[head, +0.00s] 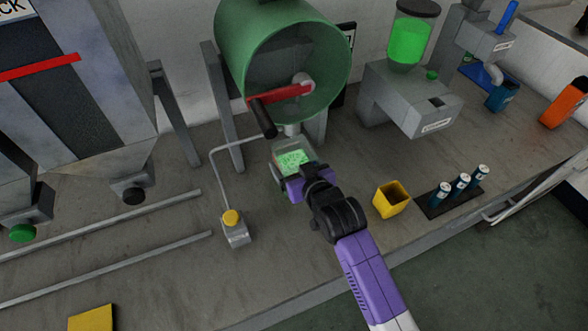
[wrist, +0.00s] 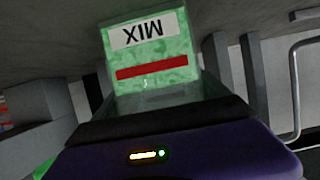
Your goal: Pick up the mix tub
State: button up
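The mix tub (head: 292,160) is a clear, box-shaped tub with speckled green material in it. It stands upright below the outlet of the green drum. In the wrist view the tub (wrist: 150,58) shows a white "MIX" label, upside down in the picture, and a red stripe. My gripper (head: 300,177) is at the tub's near side, with its fingers reaching along the tub's two sides. In the wrist view the tub lies between the fingers, ahead of the purple palm. Whether the fingers press on the tub cannot be made out.
The green drum (head: 240,50) with a red crank arm stands just above the tub. A yellow-button box (head: 236,232) is left of my gripper. A yellow open box (head: 391,200) and a dark rack (head: 436,203) with several blue cylinders are to the right. Bench edge is close in front.

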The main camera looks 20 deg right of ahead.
jog(key=c, duration=1.1)
jog(key=shift+r, duration=0.1)
jog(key=c, duration=0.3)
